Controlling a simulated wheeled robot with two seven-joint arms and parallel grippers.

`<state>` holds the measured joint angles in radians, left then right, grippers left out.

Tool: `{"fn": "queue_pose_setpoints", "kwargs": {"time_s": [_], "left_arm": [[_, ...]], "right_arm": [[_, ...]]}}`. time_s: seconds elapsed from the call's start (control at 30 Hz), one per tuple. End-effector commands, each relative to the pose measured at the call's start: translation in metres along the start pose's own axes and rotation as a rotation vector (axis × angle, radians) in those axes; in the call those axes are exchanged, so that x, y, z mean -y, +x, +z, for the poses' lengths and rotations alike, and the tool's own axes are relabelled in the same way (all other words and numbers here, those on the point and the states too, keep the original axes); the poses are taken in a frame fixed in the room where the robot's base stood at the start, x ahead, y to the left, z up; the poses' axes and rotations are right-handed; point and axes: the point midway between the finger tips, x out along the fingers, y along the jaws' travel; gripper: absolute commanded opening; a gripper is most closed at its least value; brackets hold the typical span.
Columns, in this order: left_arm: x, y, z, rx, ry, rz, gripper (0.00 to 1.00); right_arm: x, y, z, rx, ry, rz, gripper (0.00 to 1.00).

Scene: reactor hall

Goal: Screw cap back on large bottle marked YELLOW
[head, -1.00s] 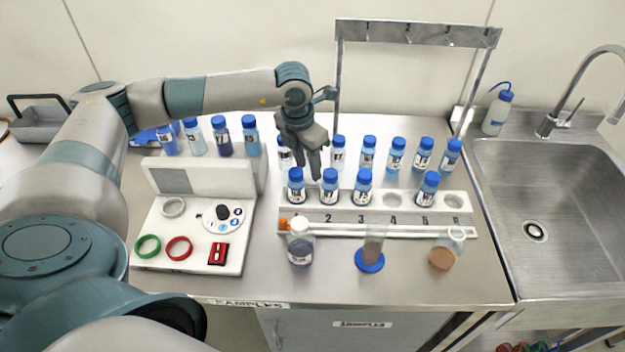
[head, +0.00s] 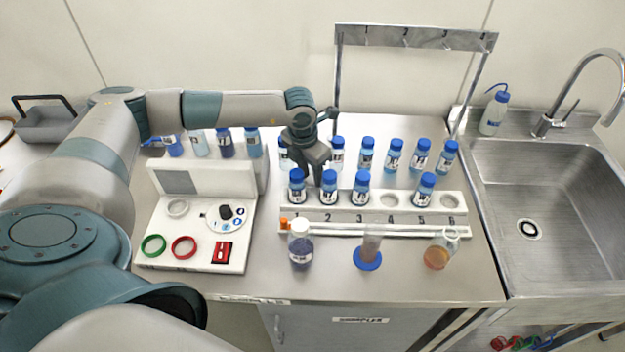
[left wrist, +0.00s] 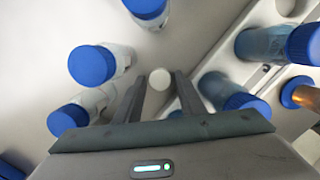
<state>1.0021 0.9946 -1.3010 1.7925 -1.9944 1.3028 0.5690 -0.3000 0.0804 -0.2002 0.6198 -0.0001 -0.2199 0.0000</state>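My left gripper (head: 318,176) points down behind the white rack, between the rack's bottles and the back row. In the left wrist view its two fingers (left wrist: 160,85) are apart, with a small white round thing (left wrist: 160,79) between them. I cannot tell whether that is a cap or how far below the fingers it lies. A bottle with a white top and dark bluish contents (head: 300,250) stands in front of the rack. No label reading YELLOW is legible. My right gripper is not in view.
Blue-capped bottles stand close around the left gripper, in the rack (head: 400,213) and behind it. A white instrument (head: 200,255) is at left. A cylinder with a blue base (head: 367,258) and a flask (head: 437,256) stand in front. A sink (head: 550,200) is at right.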

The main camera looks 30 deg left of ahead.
Motion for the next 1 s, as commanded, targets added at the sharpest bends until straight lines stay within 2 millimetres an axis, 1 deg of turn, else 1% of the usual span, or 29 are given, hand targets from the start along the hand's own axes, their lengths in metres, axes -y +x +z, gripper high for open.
{"fn": "queue_pose_setpoints", "kwargs": {"time_s": [0.13,0.17,0.2,0.27,0.3,0.67,0.87,1.0], "left_arm": [[0.000,0.000,0.000,0.000,0.000,0.000,0.36],[0.000,0.000,0.000,0.000,0.000,0.000,0.34],[0.000,0.000,0.000,0.000,0.000,0.000,0.24],[0.000,-0.001,0.000,0.000,0.000,0.000,0.10],[0.000,-0.001,0.000,0.000,0.000,0.000,0.06],[0.000,-0.003,0.001,0.002,-0.001,0.000,0.06],[-0.001,-0.019,0.004,0.004,0.000,0.000,0.06],[0.000,-0.040,0.007,0.005,0.000,0.000,0.06]], "right_arm": [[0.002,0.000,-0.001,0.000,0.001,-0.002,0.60],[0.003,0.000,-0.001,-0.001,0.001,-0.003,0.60],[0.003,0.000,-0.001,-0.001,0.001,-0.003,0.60],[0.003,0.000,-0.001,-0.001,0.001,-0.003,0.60],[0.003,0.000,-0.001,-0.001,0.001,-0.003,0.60],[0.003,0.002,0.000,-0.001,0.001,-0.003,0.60],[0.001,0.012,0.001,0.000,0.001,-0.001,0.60],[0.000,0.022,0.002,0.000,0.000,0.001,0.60]]}}
